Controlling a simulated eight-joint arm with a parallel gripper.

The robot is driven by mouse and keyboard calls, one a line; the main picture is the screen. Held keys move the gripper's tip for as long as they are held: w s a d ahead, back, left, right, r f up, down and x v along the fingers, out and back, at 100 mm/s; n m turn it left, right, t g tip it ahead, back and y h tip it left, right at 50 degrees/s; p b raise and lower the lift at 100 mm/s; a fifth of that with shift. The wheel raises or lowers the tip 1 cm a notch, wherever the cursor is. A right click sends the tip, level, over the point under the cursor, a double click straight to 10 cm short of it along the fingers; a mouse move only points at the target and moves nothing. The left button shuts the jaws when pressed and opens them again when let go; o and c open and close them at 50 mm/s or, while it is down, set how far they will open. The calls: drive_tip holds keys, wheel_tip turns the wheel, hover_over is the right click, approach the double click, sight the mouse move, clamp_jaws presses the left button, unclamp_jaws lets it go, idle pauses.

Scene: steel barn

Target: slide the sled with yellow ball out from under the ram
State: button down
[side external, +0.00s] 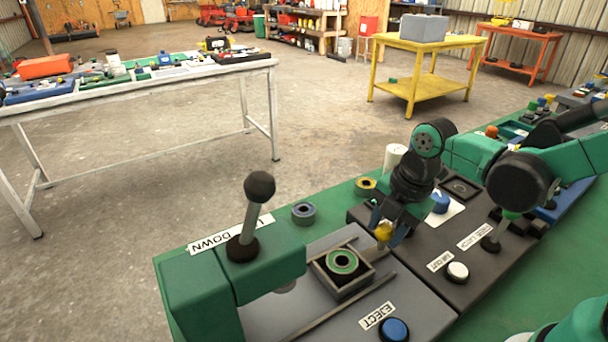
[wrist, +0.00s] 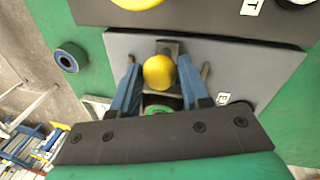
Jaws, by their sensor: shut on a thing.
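The sled (side external: 350,287) is a small square box between two rails on the grey plate of a green press. A ring-shaped green part (side external: 342,262) lies in it and also shows in the wrist view (wrist: 158,109). The yellow ball (side external: 383,231) is at the sled's right end. My gripper (side external: 385,236) is shut on the ball, with a blue finger on either side of it in the wrist view (wrist: 159,74). The ram (side external: 286,286) hangs under the press arm, left of the sled. Its underside is hidden.
A black-knobbed lever (side external: 257,200) stands upright on the press beside a DOWN label. A blue EJECT button (side external: 394,329) is at the plate's front. A loose ring (side external: 303,213) lies behind the plate. A dark panel with a white button (side external: 457,272) adjoins on the right.

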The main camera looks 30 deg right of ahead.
drive_tip(key=shift+c, duration=2.1)
unclamp_jaws()
drive_tip(key=shift+d, duration=0.15)
drive_tip(key=shift+r, duration=0.1)
drive_tip(key=shift+s+d+r, duration=0.1)
drive_tip(key=shift+s+r, duration=0.1)
drive_tip(key=shift+r, duration=0.7)
drive_tip(key=shift+s+a+r, duration=0.1)
drive_tip(key=shift+s+r, duration=0.05)
drive_tip(key=shift+r, duration=0.75)
drive_tip(key=shift+s+d+r, duration=0.1)
drive_tip(key=shift+s+r, duration=0.1)
drive_tip(key=shift+r, duration=0.7)
drive_tip(key=m+t, duration=0.1)
drive_tip(key=m, duration=0.5)
drive_tip(key=d+r+m+t, duration=0.1)
drive_tip(key=m+t, duration=0.1)
drive_tip(key=m, duration=0.5)
drive_tip(key=m+t, duration=0.2)
drive_tip(key=m, duration=0.5)
drive_tip(key=shift+s+d+r+h, duration=0.15)
drive_tip(key=shift+s+r+h, duration=0.05)
drive_tip(key=shift+s+h, duration=0.1)
